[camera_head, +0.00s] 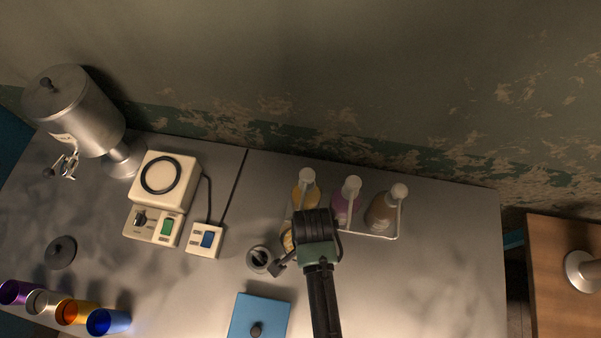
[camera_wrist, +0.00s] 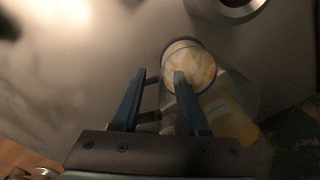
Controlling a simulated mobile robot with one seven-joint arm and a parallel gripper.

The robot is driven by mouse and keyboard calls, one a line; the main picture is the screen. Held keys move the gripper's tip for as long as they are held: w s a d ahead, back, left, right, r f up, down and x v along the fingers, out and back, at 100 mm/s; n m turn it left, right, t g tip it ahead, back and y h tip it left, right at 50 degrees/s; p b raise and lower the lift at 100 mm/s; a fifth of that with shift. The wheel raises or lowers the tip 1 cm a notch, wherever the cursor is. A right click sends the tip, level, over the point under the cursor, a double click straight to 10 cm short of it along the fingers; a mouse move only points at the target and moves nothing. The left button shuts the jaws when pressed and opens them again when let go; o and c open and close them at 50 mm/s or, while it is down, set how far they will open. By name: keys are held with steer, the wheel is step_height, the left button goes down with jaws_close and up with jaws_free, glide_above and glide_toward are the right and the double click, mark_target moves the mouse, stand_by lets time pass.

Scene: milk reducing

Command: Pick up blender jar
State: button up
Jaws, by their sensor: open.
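A clear cylindrical jar with pale orange and white contents, which looks like the blender jar, stands on the counter in the wrist view (camera_wrist: 190,66). In the head view only a strip of it (camera_head: 288,241) shows beside my wrist, which hides the rest. My gripper (camera_wrist: 158,80) is open, with nothing seen held between its fingers. Its right fingertip overlaps the jar in the wrist view, and the left one is clear of it. I cannot tell whether they touch. The white blender base (camera_head: 178,172) with a black ring stands to the left.
Pump bottles stand close behind in a wire rack (camera_head: 375,236). A metal cup (camera_head: 259,259) is left of my wrist. A blue lidded box (camera_head: 260,312) is in front. A steel dispenser (camera_head: 85,110) and several coloured cups (camera_head: 110,321) are at left. The right counter is clear.

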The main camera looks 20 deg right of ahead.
jaws_close()
steer(key=shift+s, duration=0.1)
steer(key=shift+s+f, duration=0.1)
steer(key=shift+s, duration=0.05)
stand_by(1.1)
